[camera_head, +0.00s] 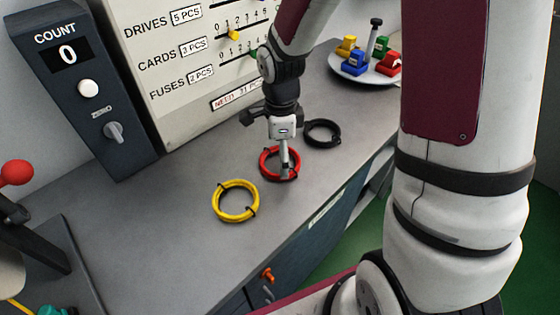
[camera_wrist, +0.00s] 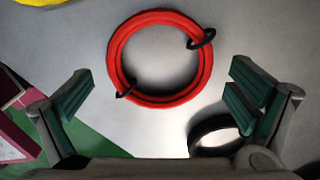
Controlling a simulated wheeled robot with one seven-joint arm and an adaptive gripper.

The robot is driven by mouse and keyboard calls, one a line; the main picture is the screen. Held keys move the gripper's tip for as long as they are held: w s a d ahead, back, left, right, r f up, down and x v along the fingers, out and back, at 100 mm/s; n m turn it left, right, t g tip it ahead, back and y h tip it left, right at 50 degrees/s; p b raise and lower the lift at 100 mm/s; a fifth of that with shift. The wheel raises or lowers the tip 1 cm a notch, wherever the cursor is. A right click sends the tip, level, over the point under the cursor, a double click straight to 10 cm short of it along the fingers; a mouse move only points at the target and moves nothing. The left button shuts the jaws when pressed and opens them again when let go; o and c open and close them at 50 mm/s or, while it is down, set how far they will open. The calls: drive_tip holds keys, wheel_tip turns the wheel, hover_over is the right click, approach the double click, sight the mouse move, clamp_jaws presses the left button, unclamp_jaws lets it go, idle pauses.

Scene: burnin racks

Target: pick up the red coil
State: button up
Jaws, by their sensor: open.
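The red coil (camera_head: 267,164) lies flat on the grey bench, tied with two black bands. It lies between the yellow coil and the black coil. In the wrist view the whole red coil (camera_wrist: 116,55) shows ahead of my gripper, a little above the middle of the gap between the fingers. My gripper (camera_head: 284,172) is over the red coil in the head view and hides part of its ring. In the wrist view the fingers of my gripper (camera_wrist: 160,98) are wide apart, with nothing between them. I cannot tell the exact height of the fingertips above the coil.
A yellow coil (camera_head: 217,203) lies to the left and a black coil (camera_head: 335,133) to the right, close by. A plate (camera_head: 343,72) with coloured pieces stands farther back. A counter box (camera_head: 85,110) and a labelled panel (camera_head: 170,118) line the back. The bench's front edge is near.

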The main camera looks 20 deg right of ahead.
drive_tip(key=shift+f, duration=0.5)
drive_tip(key=c, duration=1)
drive_tip(key=shift+c, duration=0.2)
drive_tip(key=shift+r, duration=0.15)
